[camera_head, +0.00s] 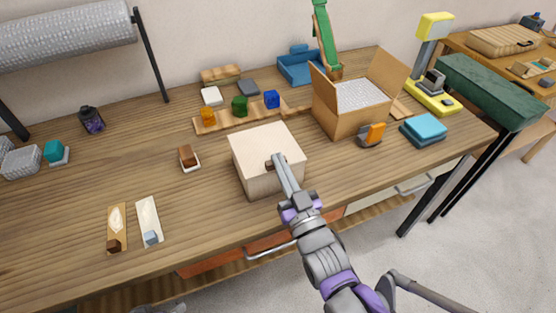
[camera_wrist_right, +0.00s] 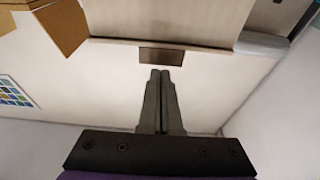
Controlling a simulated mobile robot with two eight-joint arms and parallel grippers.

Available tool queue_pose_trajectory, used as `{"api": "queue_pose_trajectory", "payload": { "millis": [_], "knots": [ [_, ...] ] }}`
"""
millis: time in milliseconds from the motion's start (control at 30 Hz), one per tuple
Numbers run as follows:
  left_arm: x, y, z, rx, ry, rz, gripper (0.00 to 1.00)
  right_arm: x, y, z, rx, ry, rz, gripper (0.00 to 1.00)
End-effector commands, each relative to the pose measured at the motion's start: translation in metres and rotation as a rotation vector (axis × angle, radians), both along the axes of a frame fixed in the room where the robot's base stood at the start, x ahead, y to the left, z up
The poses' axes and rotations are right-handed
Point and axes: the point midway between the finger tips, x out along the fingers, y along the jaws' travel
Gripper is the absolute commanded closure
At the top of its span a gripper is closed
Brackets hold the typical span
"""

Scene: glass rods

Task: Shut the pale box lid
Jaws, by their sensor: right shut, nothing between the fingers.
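The pale box (camera_head: 268,182) stands near the front edge of the wooden table in the head view. Its pale lid (camera_head: 262,141) lies flat across the top; whether a thin gap is left under it I cannot tell. A dark brown tab (camera_wrist_right: 161,56) sits at the lid's edge in the right wrist view. My right gripper (camera_head: 277,160) is shut and empty, with its fingertips at the front of the lid. In the right wrist view the closed fingers (camera_wrist_right: 161,73) point at the tab, and contact is unclear. My left gripper is not in view.
An open cardboard box (camera_head: 345,122) with bubble wrap stands right of the pale box. A wooden strip with coloured blocks (camera_head: 239,105) lies behind it. A small brown block on a white base (camera_head: 188,157) stands to the left. The table between them is bare.

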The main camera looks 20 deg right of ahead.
Motion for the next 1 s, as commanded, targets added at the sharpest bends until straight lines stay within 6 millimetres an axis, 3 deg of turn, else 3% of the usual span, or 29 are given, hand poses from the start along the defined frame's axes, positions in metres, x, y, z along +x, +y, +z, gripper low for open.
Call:
{"api": "queue_pose_trajectory", "payload": {
  "millis": [200,733,1000],
  "knots": [
    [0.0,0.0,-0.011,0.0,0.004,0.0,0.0,-0.002,0.0,-0.01,0.0,0.001,0.0,1.0],
    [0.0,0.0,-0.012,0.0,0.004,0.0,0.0,-0.002,0.0,-0.011,0.0,0.004,0.0,1.0],
    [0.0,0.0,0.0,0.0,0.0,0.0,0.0,0.003,0.0,0.003,0.0,0.003,0.001,1.0]
  ]
}}
